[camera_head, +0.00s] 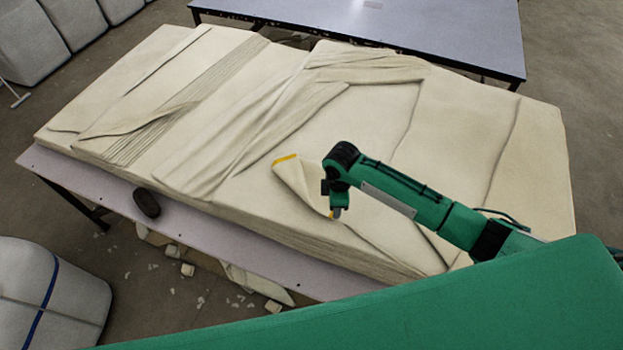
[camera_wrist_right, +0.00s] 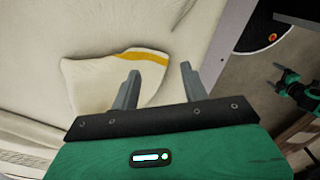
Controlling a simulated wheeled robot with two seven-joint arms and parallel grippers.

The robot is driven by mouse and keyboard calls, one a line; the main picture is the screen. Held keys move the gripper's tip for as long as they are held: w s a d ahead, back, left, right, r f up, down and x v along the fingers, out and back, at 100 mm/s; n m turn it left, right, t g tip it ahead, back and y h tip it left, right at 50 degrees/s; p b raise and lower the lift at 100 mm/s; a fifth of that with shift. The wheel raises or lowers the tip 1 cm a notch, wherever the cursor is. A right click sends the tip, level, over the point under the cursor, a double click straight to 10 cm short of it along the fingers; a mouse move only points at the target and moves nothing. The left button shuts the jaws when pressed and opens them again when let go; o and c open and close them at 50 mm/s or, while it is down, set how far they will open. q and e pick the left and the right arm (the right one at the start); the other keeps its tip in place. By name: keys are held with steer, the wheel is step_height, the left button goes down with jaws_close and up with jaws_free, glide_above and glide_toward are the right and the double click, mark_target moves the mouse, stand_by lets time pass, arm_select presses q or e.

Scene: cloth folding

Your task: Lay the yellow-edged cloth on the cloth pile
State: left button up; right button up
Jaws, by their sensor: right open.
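The small cream yellow-edged cloth (camera_head: 297,184) lies, somewhat folded, on top of the large cream cloth pile (camera_head: 460,120), near its front middle. Its yellow edge shows at its upper left in the head view, with a small yellow spot by the gripper. My right gripper (camera_head: 335,213) is at the cloth's lower right corner. In the right wrist view my right gripper (camera_wrist_right: 158,80) is open; its left finger overlaps the edge of the cloth (camera_wrist_right: 100,80), its right finger is over bare pile. Contact cannot be told. A green and black part at that view's right edge looks like my left gripper (camera_wrist_right: 277,77); its jaws are unclear.
The pile covers most of a pale table (camera_head: 210,236); a dark oval object (camera_head: 147,203) is at its front edge. Scraps (camera_head: 187,270) lie on the floor below. Another table (camera_head: 440,35) stands behind. Grey bundles (camera_head: 45,295) are at the left.

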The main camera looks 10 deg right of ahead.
mark_target(291, 163)
step_height(291, 163, up, 6)
steer(key=s+p, duration=0.1)
steer(key=s, duration=0.1)
steer(key=shift+s+d, duration=0.25)
steer(key=shift+d, duration=0.1)
steer(key=shift+w, duration=0.2)
steer(key=c, duration=0.6)
steer(key=w+a+f+b, duration=0.1)
steer(key=w+a, duration=0.2)
steer(key=w, duration=0.5)
steer(key=w+a, duration=0.3)
steer(key=w, duration=0.5)
steer(key=w+a+f+b, duration=0.1)
steer(key=w+a, duration=0.3)
steer(key=w, duration=0.5)
steer(key=shift+f+b, duration=0.3)
steer(key=shift+b, duration=0.05)
jaws_close()
arm_select(q)
steer(key=shift+f+b, duration=1.4)
steer(key=shift+f, duration=0.25)
arm_select(e)
steer(key=shift+w+f, duration=0.1)
steer(key=shift+f, duration=1.35)
